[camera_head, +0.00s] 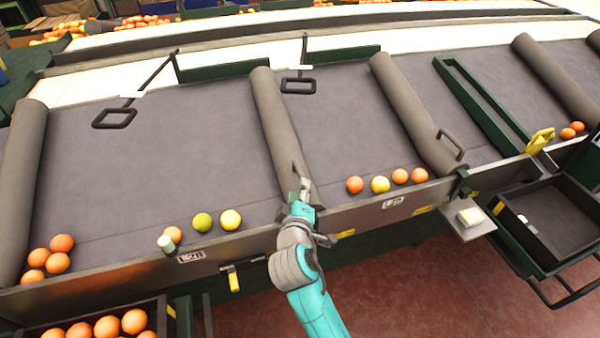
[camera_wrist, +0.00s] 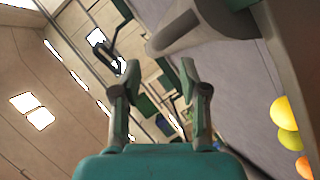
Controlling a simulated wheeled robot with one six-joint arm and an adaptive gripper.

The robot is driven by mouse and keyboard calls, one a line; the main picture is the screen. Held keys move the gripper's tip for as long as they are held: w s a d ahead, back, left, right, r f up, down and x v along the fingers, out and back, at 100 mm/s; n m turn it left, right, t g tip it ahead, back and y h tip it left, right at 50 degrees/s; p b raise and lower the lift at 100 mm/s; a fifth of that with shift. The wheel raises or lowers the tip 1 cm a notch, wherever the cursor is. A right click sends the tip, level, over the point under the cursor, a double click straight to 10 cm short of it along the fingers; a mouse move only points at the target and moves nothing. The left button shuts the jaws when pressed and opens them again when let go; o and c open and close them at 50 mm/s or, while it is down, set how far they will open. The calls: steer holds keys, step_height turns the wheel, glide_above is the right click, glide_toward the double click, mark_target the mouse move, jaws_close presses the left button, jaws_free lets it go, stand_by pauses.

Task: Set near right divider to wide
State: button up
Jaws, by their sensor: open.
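Several long grey padded dividers separate the sloping bays; I cannot tell for certain which is the near right divider. One divider (camera_head: 272,115) runs down to the front rail just beyond my gripper (camera_head: 304,188). Another divider (camera_head: 412,112) lies to its right, with a dark handle (camera_head: 451,145) near its lower end. In the wrist view, my gripper (camera_wrist: 158,85) has its two fingers spread with nothing between them. A grey padded end (camera_wrist: 190,30) shows beyond the fingers; contact is not visible. My arm hides part of the front rail.
Oranges and yellow fruit (camera_head: 380,184) lie along the front rail (camera_head: 365,214). Dark loop handles (camera_head: 298,86) hang over the bays. A yellow latch (camera_head: 540,140) and a dark crate (camera_head: 560,225) are at right. An orange-filled crate (camera_head: 165,318) stands lower left.

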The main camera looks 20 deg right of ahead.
mark_target(300, 171)
steer(key=x, duration=0.8)
steer(key=shift+w+d+f, duration=0.1)
steer(key=shift+w+d, duration=0.05)
steer(key=shift+w, duration=0.15)
jaws_close()
